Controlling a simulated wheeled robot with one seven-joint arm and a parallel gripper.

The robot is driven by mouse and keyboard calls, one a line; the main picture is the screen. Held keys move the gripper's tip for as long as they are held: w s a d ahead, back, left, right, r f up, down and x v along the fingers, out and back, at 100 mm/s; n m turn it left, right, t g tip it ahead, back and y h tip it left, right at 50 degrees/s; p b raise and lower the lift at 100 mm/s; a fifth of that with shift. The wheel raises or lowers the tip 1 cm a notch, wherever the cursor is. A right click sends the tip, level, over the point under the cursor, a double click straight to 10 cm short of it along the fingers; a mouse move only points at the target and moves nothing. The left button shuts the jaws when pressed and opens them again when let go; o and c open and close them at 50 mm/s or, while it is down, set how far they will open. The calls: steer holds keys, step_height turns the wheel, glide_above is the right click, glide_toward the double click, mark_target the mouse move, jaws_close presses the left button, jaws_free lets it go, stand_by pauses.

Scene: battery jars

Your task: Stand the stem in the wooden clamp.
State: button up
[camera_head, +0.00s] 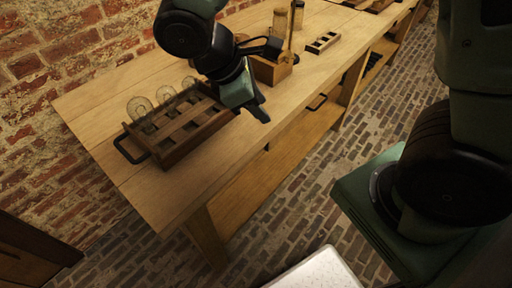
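A light wooden block-like holder (276,72) stands on the bench just behind my gripper and may be the wooden clamp; my arm hides part of it. A thin upright rod (291,28) rises at its back and may be the stem, though I cannot tell for sure. My gripper (261,113) is above the front edge of the bench, to the right of the dark wooden tray. Its fingers are seen from the side and overlap, so I cannot tell whether they are open or hold anything.
The dark wooden tray (168,160) has empty compartments, clear glass jars (140,108) along its back and a black handle. A small slotted rack (322,42) lies farther along the bench (100,101). A brick wall runs behind; brick floor lies in front.

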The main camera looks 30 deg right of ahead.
steer(key=s+a+r+m+y, duration=0.2)
steer(key=s+a+m+y, duration=0.3)
steer(key=s, duration=0.7)
steer(key=shift+a+r+m+t+y, duration=0.35)
steer(key=shift+a+y, duration=0.45)
steer(key=shift+a, duration=0.45)
steer(key=shift+s, duration=0.1)
